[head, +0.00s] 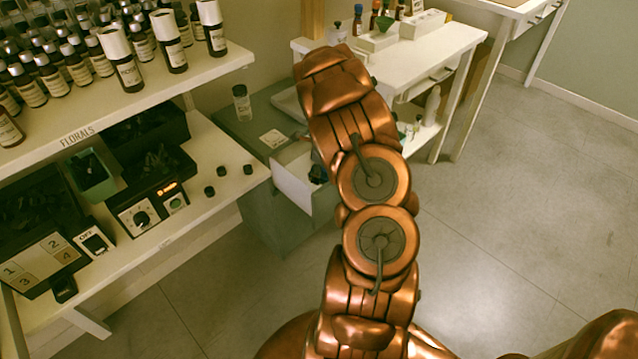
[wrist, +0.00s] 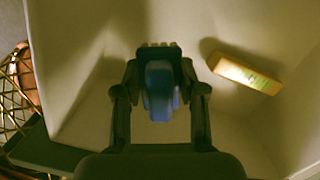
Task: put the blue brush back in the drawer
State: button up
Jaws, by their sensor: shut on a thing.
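The blue brush (wrist: 160,88) is between the fingers of my gripper (wrist: 160,100) in the wrist view. My gripper is shut on it. The brush's pale end points toward the top of the picture. The brush and fingers are over the pale inside of the open drawer (wrist: 100,40); I cannot tell whether the brush touches the bottom. In the head view the drawer (head: 294,180) stands out of a grey-green cabinet (head: 262,205). My arm hides part of the drawer and most of the gripper there, and the brush cannot be made out.
A yellow box (wrist: 245,74) lies in the drawer, right of the brush. A bottle (head: 242,103) stands on the cabinet top. A shelf (head: 200,75) of bottles is on the left, above a bench with devices. A white table (head: 435,55) stands behind. Floor at right is clear.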

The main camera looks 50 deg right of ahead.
jog(key=shift+f, duration=2.7)
jog(key=shift+f, duration=0.15)
jog(key=o, duration=1.1)
